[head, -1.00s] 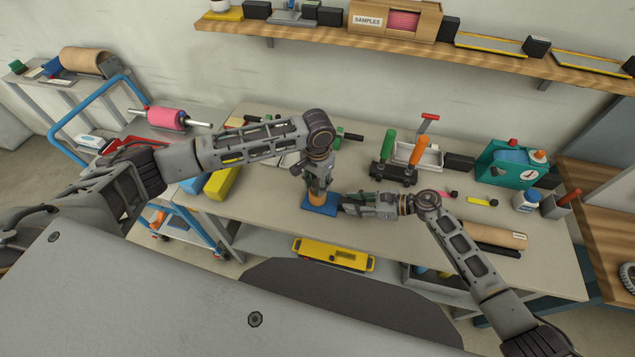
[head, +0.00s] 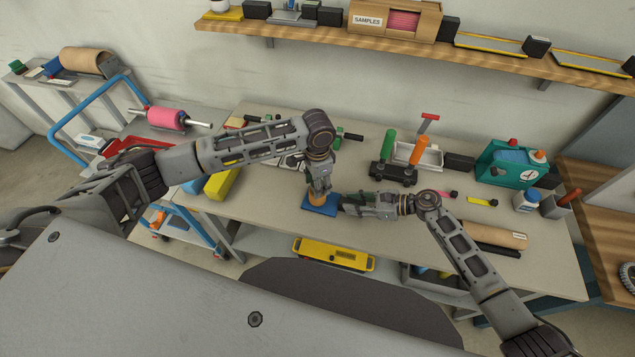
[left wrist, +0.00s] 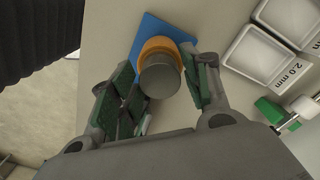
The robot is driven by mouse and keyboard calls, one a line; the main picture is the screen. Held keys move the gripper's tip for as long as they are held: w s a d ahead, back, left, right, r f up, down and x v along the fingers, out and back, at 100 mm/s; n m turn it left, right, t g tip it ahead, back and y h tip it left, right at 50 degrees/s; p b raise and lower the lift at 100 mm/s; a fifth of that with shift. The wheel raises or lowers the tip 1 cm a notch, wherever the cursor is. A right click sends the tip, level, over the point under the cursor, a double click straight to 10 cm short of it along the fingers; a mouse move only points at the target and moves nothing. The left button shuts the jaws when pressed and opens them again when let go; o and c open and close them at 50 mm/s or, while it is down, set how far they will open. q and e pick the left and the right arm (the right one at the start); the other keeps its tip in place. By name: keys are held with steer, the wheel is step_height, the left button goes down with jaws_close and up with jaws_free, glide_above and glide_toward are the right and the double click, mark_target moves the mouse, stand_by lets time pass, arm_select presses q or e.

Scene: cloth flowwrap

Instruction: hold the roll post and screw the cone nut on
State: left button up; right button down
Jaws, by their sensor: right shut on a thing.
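The roll post stands on a blue base plate (head: 322,209) near the table's front edge. An orange round piece (head: 317,199), apparently the cone nut, sits above the plate. In the left wrist view it shows as an orange ring (left wrist: 152,48) around a dark grey cylinder (left wrist: 160,78). My left gripper (head: 319,190) points down over it, its fingers on either side of the cylinder with gaps visible. My right gripper (head: 343,203) reaches in from the right, low at the plate, and is shut on the post, which its fingers mostly hide.
A black stand with green and orange handles (head: 393,172) is behind my right gripper. A cardboard roll (head: 492,235) lies at the right. A yellow block (head: 223,182) lies to the left. White trays (left wrist: 263,50) are close by. Clear table lies between the post and the stand.

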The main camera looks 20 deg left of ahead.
arm_select(q)
steer(key=shift+o, duration=0.7)
step_height(320, 180, up, 12)
stand_by(0.4)
arm_select(e)
steer(key=c, duration=1)
jaws_free()
steer(key=shift+d, duration=0.1)
steer(key=shift+v, duration=5.9)
